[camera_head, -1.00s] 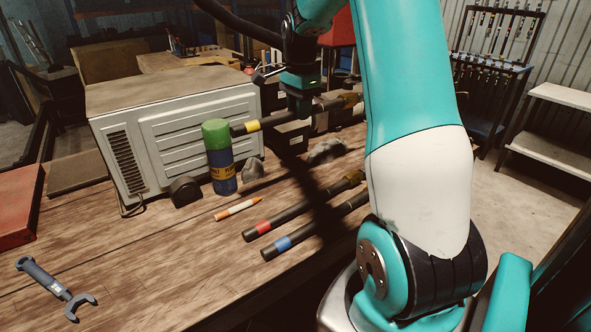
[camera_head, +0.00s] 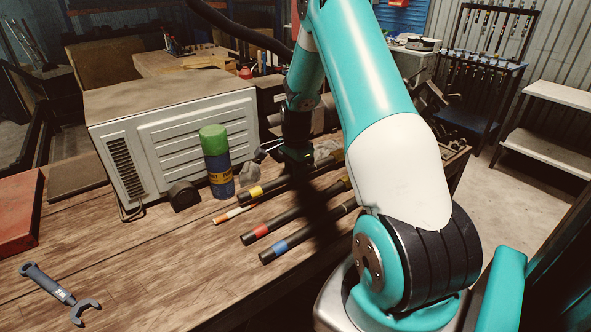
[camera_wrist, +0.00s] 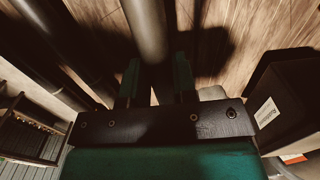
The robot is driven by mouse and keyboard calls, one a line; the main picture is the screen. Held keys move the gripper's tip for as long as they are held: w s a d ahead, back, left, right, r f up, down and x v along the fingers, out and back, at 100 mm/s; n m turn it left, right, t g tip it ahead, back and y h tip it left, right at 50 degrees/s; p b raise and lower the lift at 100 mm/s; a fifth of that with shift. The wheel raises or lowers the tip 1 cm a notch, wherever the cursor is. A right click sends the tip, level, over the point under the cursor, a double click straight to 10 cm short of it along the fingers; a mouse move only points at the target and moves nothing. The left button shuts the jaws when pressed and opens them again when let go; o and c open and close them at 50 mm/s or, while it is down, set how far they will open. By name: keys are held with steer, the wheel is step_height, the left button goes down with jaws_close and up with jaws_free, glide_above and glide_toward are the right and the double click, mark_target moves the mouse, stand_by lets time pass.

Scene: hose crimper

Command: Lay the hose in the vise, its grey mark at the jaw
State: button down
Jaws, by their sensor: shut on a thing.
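The yellow-banded dark hose (camera_head: 283,183) is low over the wooden bench, with its banded end pointing left towards the spray can. My gripper (camera_head: 294,160) is shut on this hose, part way along it. In the wrist view my two green fingers (camera_wrist: 158,82) stand either side of the hose (camera_wrist: 147,28). I cannot tell whether the hose touches the bench. The red-banded hose (camera_head: 290,218) and the blue-banded hose (camera_head: 305,236) lie on the bench in front of it. I cannot make out a grey mark or clearly pick out the vise; my arm hides part of the bench.
A spray can (camera_head: 219,165) stands left of the held hose, before a large white-fronted cabinet (camera_head: 190,130). A dark rounded block (camera_head: 184,195), a grey lump (camera_head: 250,177) and an orange-and-white marker (camera_head: 232,214) are close by. A wrench (camera_head: 58,291) lies front left, with bare bench around it.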

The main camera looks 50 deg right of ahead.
steer(key=shift+f+b, duration=0.4)
steer(key=shift+f, duration=0.2)
steer(key=c, duration=0.9)
jaws_free()
